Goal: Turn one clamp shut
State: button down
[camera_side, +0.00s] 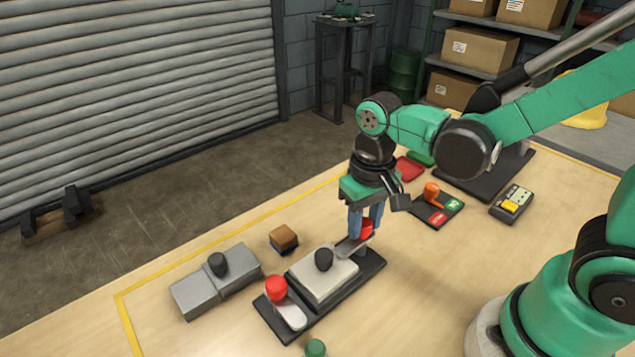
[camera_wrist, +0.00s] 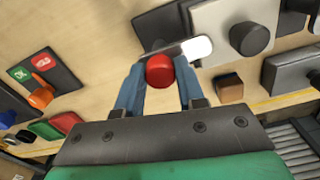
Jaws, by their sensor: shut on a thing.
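The casing is a light grey block (camera_side: 322,277) with a black knob, on a dark base plate (camera_side: 262,316). One clamp at the near left end has a red knob (camera_side: 276,289) and a pale bar (camera_side: 291,315) pointing along the base's end, off the block. The other clamp's red knob (camera_side: 366,230) is at the far right end; its bar (camera_wrist: 197,48) ends close to the block's corner in the wrist view, and I cannot tell whether it overlaps. My gripper (camera_wrist: 160,75) points down and its blue fingers are shut on this far knob.
A grey block with a black knob (camera_side: 217,264) and a brown-topped small block (camera_side: 284,238) lie left of the casing. A green knob (camera_side: 315,348) is at the front edge. A panel with an orange lever (camera_side: 432,190) and a yellow-button box (camera_side: 511,204) lie to the right.

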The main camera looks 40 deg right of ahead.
aim_at(365, 222)
jog(key=c, duration=0.5)
grip_release()
jog(key=shift+c, duration=0.2)
jog(key=shift+r, duration=0.15)
jog(key=shift+r, duration=2.7)
jog(key=shift+w+d+r+n+t, duration=0.1)
jog(key=shift+d+r+n+t, duration=0.35)
jog(key=shift+t, duration=0.75)
jog(key=shift+d+r+n+t, duration=0.2)
jog(key=shift+d+t, duration=0.4)
jog(key=shift+t, duration=0.6)
jog(key=shift+w+d+r+n+t, duration=0.1)
jog(key=shift+d+r+n+t, duration=0.35)
jog(key=shift+t, duration=0.75)
